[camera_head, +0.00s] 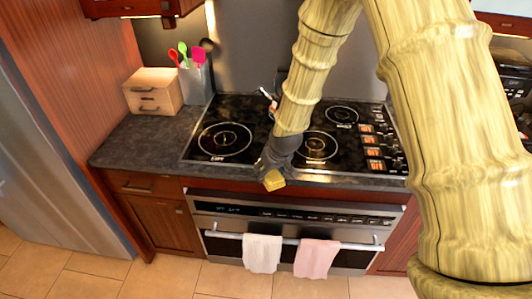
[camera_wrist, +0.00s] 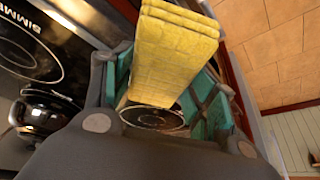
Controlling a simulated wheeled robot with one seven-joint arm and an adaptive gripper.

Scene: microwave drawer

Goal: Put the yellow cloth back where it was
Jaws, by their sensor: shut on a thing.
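The yellow cloth (camera_wrist: 172,50) looks like a thick folded block in the wrist view. It sits between the teal-padded fingers of my gripper (camera_wrist: 165,95), which is shut on it. In the head view, the cloth (camera_head: 274,180) shows as a small yellow piece at the tip of my gripper (camera_head: 268,170). My gripper is over the front edge of the stovetop, above the oven. I cannot tell its exact height above the counter.
The black stovetop (camera_head: 225,140) has a dark pot (camera_wrist: 45,110) on it. A white towel (camera_head: 262,253) and a pink towel (camera_head: 317,257) hang on the oven handle (camera_head: 350,246). A wooden drawer box (camera_head: 152,92) and a utensil holder (camera_head: 195,85) stand at the left. The left counter (camera_head: 135,135) has bare room.

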